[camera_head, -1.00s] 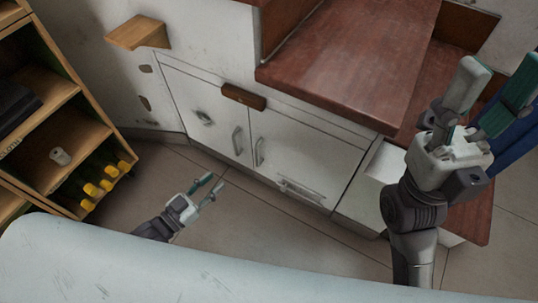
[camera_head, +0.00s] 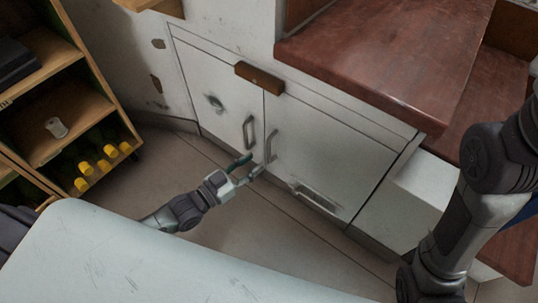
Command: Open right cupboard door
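The right cupboard door (camera_head: 325,160) is a white panel under the red-brown steps and looks shut. Its grey bar handle (camera_head: 271,146) stands upright near its left edge. My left gripper (camera_head: 256,163) is open, with its two fingers apart, just left of the lower end of this handle. I cannot tell whether a finger touches the handle. Nothing shows between the fingers. My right arm shows at the right edge, but its gripper is out of the picture.
The left cupboard door (camera_head: 214,93) is shut, with its own handle (camera_head: 248,133) close by. A brown wooden block (camera_head: 259,78) sits above the doors. A wooden shelf (camera_head: 75,97) with yellow-capped bottles (camera_head: 104,165) stands at the left. Grey floor (camera_head: 240,225) is free before the cupboard.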

